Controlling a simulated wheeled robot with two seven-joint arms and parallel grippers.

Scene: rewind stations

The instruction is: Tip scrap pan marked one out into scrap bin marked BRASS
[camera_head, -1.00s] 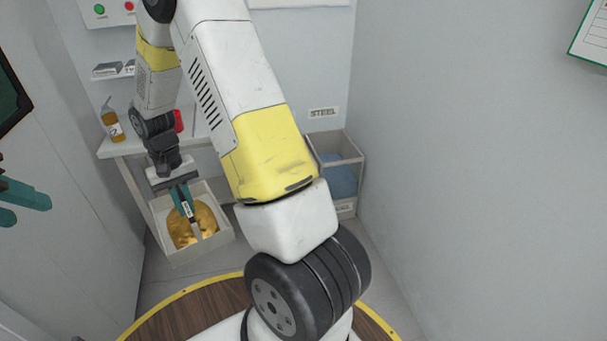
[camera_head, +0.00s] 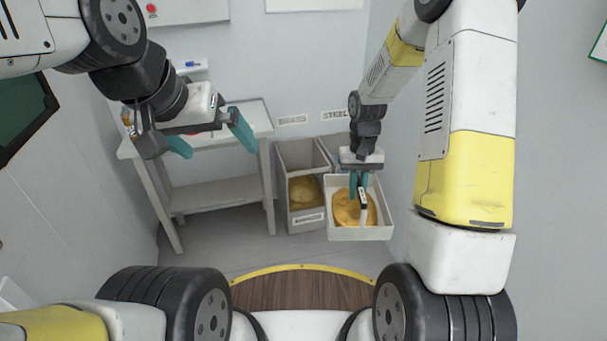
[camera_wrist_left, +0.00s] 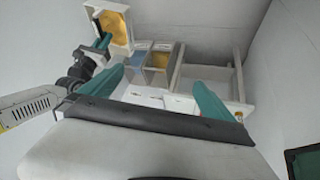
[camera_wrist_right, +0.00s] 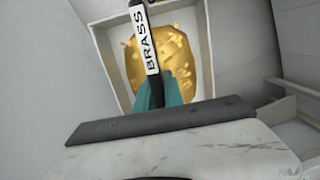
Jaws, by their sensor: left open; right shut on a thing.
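My right gripper (camera_head: 358,190) is shut on the handle of a cream square scrap pan (camera_head: 335,235). The handle (camera_wrist_right: 146,45) carries a label reading BRASS in the right wrist view; I see no mark "one". Gold scrap (camera_head: 349,208) lies in the pan, which is held in front of the right-hand bin. The left-hand scrap bin (camera_head: 290,219) stands beside it with gold scrap (camera_head: 304,192) inside; its front label is too small to read. My left gripper (camera_head: 212,138) is open and empty above the table. The pan's rim (camera_wrist_left: 118,6) also shows in the left wrist view.
The right-hand bin (camera_head: 335,145), under a wall sign reading STEEL (camera_head: 335,115), is mostly hidden by the pan. A grey table (camera_head: 225,195) stands left of the bins. The right wall is close to my right arm.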

